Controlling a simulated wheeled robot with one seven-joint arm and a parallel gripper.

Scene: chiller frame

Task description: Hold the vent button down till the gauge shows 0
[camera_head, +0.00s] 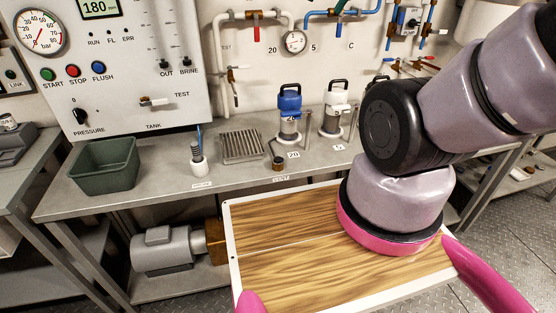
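A large round gauge (40,32) marked in bar is at the upper left of the white panel; I cannot read its needle surely. A smaller gauge (294,41) sits on the wall pipes, its reading too small to tell. The panel has a green START button (48,74), a red STOP button (73,71) and a blue FLUSH button (98,69). I cannot make out any button labelled vent. My gripper does not show, and nothing of mine touches the panel.
The grey bench (150,185) holds a green bin (105,165), a slatted tray (241,147) and a blue-topped canister (290,108). The wood-topped board (290,240) is in front. A digital display (100,8), a pressure knob (81,116) and a TEST lever (155,101) are on the panel.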

